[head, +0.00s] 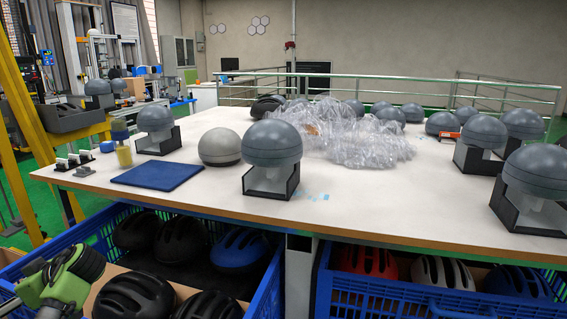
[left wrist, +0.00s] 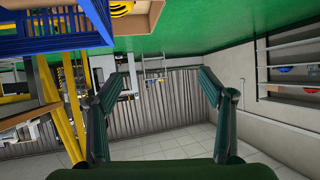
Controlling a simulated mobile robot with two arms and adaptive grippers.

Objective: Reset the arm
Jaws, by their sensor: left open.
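My left gripper (left wrist: 162,80) shows in the left wrist view with its two dark green fingers spread wide apart. Nothing is between them; behind them are a corrugated grey wall and pale floor tiles. In the head view, a green and black part of my left arm (head: 62,278) shows at the lower left corner, beside the left blue crate (head: 262,300) and below the white table (head: 225,198). The fingers cannot be made out there. My right arm and gripper are in neither view.
Grey domes on black stands, including one near the front (head: 272,145), stand on the table with a blue mat (head: 158,174) and clear plastic wrap (head: 345,135). Helmets fill the left crate and the right blue crate (head: 400,300). A yellow frame (head: 28,115) stands at left.

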